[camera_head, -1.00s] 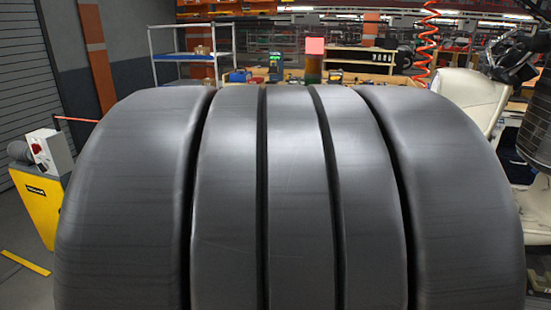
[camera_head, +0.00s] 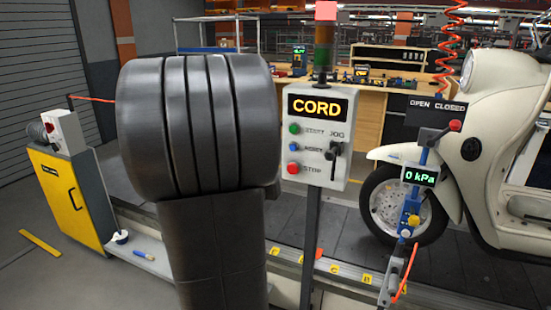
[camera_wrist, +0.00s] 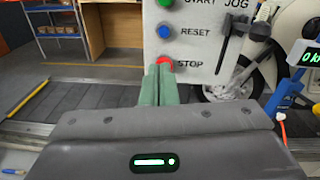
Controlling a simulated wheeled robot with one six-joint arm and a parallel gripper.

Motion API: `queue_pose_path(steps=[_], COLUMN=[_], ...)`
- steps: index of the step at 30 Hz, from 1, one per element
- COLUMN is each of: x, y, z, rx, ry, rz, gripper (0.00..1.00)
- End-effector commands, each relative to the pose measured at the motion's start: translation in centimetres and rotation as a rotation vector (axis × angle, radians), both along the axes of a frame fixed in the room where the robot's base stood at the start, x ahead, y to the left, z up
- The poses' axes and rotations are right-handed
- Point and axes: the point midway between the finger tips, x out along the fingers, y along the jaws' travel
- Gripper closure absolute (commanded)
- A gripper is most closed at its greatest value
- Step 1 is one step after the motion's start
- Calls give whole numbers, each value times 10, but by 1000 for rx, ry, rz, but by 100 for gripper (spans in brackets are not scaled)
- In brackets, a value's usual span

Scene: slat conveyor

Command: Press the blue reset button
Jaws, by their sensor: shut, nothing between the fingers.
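The control box (camera_head: 318,140) stands on a post in the head view, with an orange CORD display on top. Its blue reset button (camera_head: 293,147) sits between a green button (camera_head: 294,128) and a red stop button (camera_head: 293,168). In the wrist view the blue button (camera_wrist: 162,31) is above the fingertips. My gripper (camera_wrist: 160,72) is shut and empty, its green fingers pointing at the box. The fingertips overlap the lower part of the red button (camera_wrist: 166,61); I cannot tell whether they touch it. In the head view my arm hides the gripper.
A black jog lever (camera_head: 334,160) is on the box's right side. A cream scooter (camera_head: 490,150) and a gauge reading 0 kPa (camera_head: 420,177) stand to the right. A yellow cabinet (camera_head: 68,195) is at left. A workbench (camera_head: 375,105) is behind.

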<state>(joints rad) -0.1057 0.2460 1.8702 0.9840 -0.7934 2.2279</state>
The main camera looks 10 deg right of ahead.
Motion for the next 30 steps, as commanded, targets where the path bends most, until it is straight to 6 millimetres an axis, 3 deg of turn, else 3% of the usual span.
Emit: queue_pose_path(steps=[6,19,30], x=[0,4,51], y=[-7,-9,-42], z=[-3,-2,-1], rx=[86,89,89], ry=[-85,-87,-85], rz=[-65,-67,-69], gripper=[100,100,100])
